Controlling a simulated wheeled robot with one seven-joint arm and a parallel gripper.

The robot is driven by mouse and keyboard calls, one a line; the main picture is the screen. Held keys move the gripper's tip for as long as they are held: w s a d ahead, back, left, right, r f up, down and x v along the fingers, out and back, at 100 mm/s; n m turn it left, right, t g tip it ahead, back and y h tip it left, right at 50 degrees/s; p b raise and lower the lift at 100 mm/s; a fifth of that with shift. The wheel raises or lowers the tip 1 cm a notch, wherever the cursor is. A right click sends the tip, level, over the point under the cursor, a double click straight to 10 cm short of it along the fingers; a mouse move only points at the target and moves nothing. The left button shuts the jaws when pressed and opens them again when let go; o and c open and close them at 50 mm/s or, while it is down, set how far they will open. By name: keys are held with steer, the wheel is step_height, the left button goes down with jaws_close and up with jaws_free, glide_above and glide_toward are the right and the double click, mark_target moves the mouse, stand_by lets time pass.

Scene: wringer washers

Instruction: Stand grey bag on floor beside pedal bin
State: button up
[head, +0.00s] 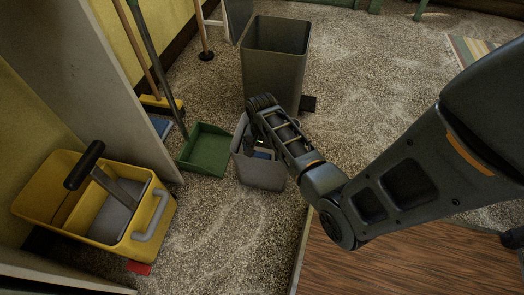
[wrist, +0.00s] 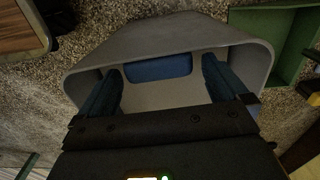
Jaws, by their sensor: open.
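The grey bag (head: 262,176) is upright on the carpet, or very near it, just in front of the pedal bin (head: 272,62). The bin is a tall grey open-topped box with a black pedal (head: 308,103) at its lower right. My gripper (wrist: 162,78) is over the bag, its two fingers spread apart inside the bag's rim. In the wrist view the bag's wide mouth (wrist: 155,42) surrounds the fingers, and a blue piece (wrist: 158,68) lies between them. My arm hides part of the bag in the head view.
A green dustpan (head: 207,150) lies close left of the bag. A yellow wringer bucket (head: 95,212) stands at lower left. Brooms (head: 157,60) lean at the back left wall. A wooden surface (head: 400,255) is at lower right.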

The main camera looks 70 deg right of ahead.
step_height(320, 180, up, 12)
steer(key=p, duration=0.5)
steer(key=s+a+r+n+t+h, duration=0.1)
steer(key=s+a+n+t+h, duration=0.2)
steer(key=a, duration=0.6)
steer(key=s+a+n+t, duration=0.3)
steer(key=a+n, duration=0.2)
steer(key=a, duration=0.4)
steer(key=s+a+r+n+t+y, duration=0.1)
steer(key=s+a+r+n+t, duration=0.2)
steer(key=r, duration=0.5)
steer(key=s+a+r+n+t+y, duration=0.1)
steer(key=s+a+r+n+t, duration=0.2)
steer(key=r, duration=0.6)
steer(key=s+a+r+n+t+y, duration=0.1)
steer(key=s+a+r+n+t, duration=0.2)
steer(key=r, duration=0.6)
steer(key=shift+s+a, duration=0.3)
steer(key=shift+a, duration=0.5)
steer(key=shift+a, duration=0.1)
